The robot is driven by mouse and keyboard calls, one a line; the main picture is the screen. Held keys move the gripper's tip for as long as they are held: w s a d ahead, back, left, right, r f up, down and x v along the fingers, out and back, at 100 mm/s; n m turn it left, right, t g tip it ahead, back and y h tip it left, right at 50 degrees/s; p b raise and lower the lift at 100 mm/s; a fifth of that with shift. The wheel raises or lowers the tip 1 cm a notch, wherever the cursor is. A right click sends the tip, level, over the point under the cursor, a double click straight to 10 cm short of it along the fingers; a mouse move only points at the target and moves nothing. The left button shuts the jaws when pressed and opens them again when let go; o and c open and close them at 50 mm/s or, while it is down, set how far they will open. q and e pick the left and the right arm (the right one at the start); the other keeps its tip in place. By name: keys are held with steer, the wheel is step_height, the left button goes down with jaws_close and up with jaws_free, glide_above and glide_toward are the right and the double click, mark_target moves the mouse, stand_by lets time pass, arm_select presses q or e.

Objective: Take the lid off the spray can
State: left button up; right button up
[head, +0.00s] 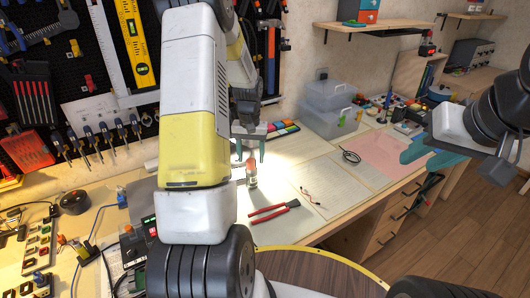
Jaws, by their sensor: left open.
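A small can with a pale body (252,181), which I take to be the spray can, stands upright on the lit workbench. Its upper part is close under my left gripper (250,142), so I cannot make out the lid clearly. My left gripper points down above the can, its teal fingers open and apart. I cannot tell whether they touch the can. My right gripper (418,152) is at the right, well away from the can, in front of the bench's right part. Its teal fingers are seen side-on.
Red-handled pliers (272,210) lie just in front of the can. Tools hang on the pegboard (90,75) behind. My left arm hides much of the bench's middle.

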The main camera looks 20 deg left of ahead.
arm_select(q)
steer(key=shift+f, duration=0.65)
jaws_close()
